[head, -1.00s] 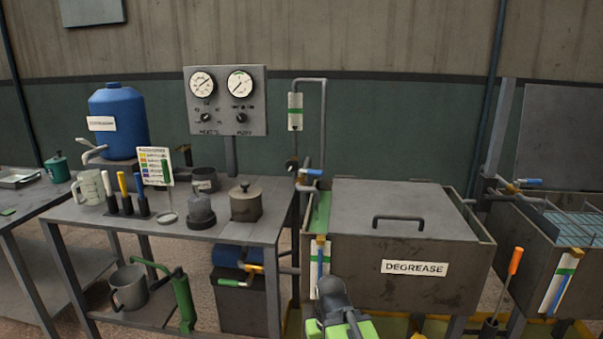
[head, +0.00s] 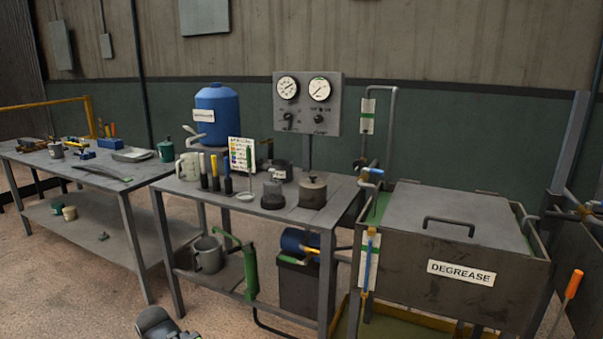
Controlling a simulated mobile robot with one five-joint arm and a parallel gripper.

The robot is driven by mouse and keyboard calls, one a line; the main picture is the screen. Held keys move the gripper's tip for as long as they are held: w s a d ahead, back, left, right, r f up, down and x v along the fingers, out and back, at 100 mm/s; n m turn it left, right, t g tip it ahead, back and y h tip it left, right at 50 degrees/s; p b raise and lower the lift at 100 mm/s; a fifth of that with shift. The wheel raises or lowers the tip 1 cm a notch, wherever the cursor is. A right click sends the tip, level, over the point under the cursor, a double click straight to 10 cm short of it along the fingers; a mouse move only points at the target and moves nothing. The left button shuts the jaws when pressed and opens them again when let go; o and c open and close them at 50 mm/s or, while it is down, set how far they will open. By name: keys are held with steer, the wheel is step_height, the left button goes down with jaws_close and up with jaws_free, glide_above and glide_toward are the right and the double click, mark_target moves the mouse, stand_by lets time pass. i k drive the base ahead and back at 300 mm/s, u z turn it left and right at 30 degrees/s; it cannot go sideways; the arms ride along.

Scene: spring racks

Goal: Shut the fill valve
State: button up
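A blue-handled valve (head: 372,171) sits on the pipe at the back left corner of the grey tank marked DEGREASE (head: 400,285). Its lever lies about level. It looks like the fill valve, but no label on it can be read. The dark end of my arm, with my gripper (head: 158,326), shows at the bottom left, cut off by the picture edge. It is over the floor, well apart from both valves. Its fingers cannot be made out.
A grey bench (head: 240,199) with a blue drum (head: 217,110), tools and pots stands left of the tank. A gauge panel (head: 307,104) rises behind it. A second table (head: 75,168) is farther left. Open floor (head: 60,280) lies in front.

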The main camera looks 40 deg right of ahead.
mark_target(375, 171)
steer(key=u, duration=0.3)
steer(key=k, duration=1.35)
steer(key=z, duration=0.8)
steer(key=i, duration=1)
steer(key=u, duration=0.1)
